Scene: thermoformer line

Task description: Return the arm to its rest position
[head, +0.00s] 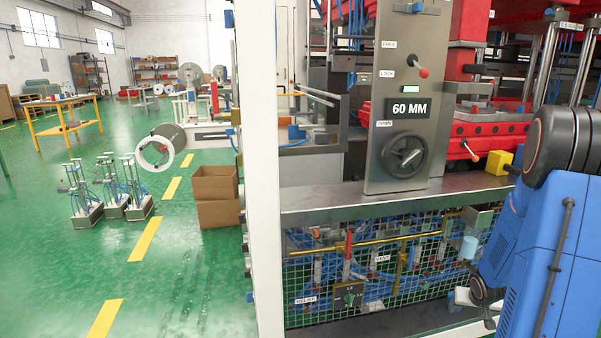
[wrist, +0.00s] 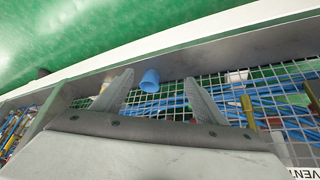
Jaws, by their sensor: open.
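My gripper (wrist: 160,77) shows in the wrist view with its two grey fingers spread apart. The fingers are open and I see nothing gripped. A small blue cup-like piece (wrist: 150,80) appears between the fingers, beyond them in front of the wire mesh; I cannot tell its distance. In the head view my blue arm is folded at the right edge, beside the machine front and low near the mesh guard (head: 430,285). The fingers are not clear in that view.
The machine's steel ledge (head: 330,207) and control panel (head: 400,130), reading 60 MM, stand left of my arm. A yellow block (head: 499,162) sits close to the arm. A white post (head: 262,170) rises further left. Cardboard boxes (head: 215,195) and open green floor lie beyond.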

